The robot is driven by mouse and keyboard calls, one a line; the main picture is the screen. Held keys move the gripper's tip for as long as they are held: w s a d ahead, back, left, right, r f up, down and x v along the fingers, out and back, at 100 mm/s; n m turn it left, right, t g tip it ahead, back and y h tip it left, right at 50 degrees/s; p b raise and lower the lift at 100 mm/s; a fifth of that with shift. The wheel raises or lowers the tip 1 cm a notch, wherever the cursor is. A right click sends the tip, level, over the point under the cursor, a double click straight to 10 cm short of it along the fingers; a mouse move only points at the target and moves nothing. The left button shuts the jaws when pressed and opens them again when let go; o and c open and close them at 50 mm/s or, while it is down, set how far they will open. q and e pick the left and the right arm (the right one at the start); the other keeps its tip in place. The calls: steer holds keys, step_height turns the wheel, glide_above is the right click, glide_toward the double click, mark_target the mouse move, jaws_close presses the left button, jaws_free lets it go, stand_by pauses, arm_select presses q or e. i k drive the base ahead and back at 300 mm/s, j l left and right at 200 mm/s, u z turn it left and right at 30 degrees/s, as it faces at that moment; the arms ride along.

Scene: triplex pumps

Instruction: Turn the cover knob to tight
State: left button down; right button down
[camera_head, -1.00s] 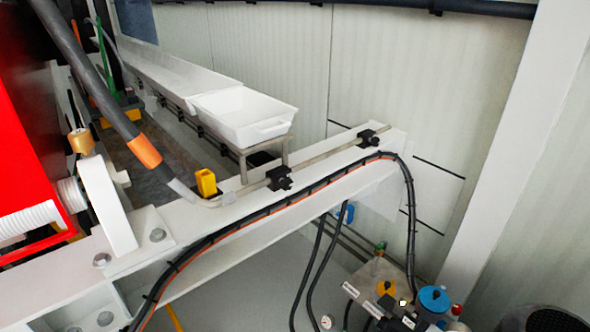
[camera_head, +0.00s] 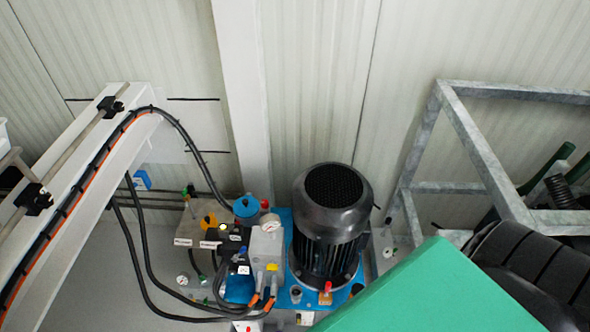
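Neither of my grippers is in view. I cannot pick out a cover knob for certain. A hydraulic power unit with a black finned motor (camera_head: 330,222) stands on a blue base at the lower middle. Beside the motor on its left are a grey block (camera_head: 266,245), a blue round cap (camera_head: 246,207) and a small yellow-orange part (camera_head: 208,222). These parts are too small to tell whether one is the knob.
A white beam (camera_head: 85,165) carrying black hoses runs along the left. A green surface (camera_head: 428,292) fills the lower right. A grey metal frame (camera_head: 472,135) stands at the right. A white post (camera_head: 243,90) rises by the back wall.

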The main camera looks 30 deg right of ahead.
mark_target(264, 204)
steer(key=l+z, duration=0.15)
steer(key=z, duration=0.55)
